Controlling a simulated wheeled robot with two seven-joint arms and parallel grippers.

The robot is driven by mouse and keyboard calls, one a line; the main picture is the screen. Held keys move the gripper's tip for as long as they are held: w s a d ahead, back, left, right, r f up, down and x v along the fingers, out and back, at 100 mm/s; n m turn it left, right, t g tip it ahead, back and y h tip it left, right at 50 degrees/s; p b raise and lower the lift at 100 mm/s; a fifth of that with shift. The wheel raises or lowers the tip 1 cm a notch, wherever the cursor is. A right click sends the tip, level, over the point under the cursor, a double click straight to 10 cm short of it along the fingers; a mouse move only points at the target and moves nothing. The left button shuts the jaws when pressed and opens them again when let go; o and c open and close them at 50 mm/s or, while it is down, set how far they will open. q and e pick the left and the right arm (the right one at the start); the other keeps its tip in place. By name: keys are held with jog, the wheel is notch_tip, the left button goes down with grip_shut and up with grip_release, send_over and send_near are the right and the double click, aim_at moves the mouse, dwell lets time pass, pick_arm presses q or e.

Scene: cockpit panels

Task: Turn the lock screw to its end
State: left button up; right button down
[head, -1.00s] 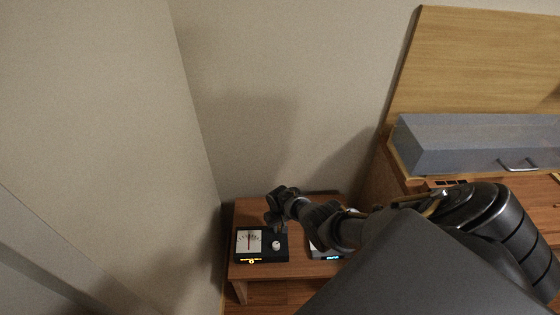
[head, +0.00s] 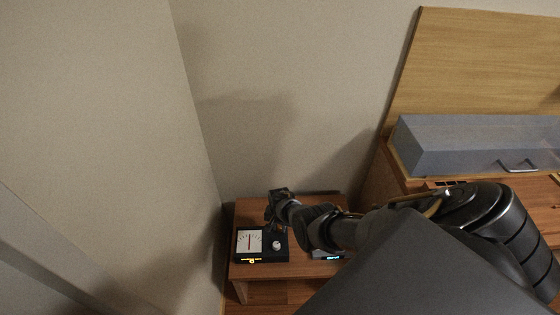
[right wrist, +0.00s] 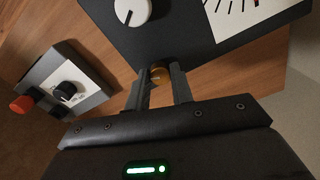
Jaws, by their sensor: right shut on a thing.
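The lock screw is a small brass-coloured round knob (right wrist: 160,74) on the edge of a black panel box (right wrist: 190,45). In the right wrist view my right gripper (right wrist: 160,82) has one finger on each side of the screw and is shut on it. The black box carries a white knob (right wrist: 131,10) and a white dial face (right wrist: 250,14) with a needle. In the head view the box (head: 268,257) sits on a small wooden table, and my right gripper (head: 273,226) is at its back edge. The screw is hidden there. My left gripper is not in view.
A second, grey and black device (right wrist: 68,84) with a red button (right wrist: 21,104) and a black knob stands beside the box on the wooden table (head: 240,213). A wall is close on the left. A grey case (head: 450,145) lies on the higher furniture at right.

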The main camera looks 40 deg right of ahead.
aim_at(280, 228)
jog(key=shift+s+d, duration=0.1)
jog(key=shift+d, duration=0.05)
dwell(0.4)
jog(key=c, duration=1.2)
grip_release()
notch_tip(280, 228, up, 11)
jog(key=p, duration=0.6)
jog(key=shift+p, duration=0.3)
jog(key=shift+f, duration=0.1)
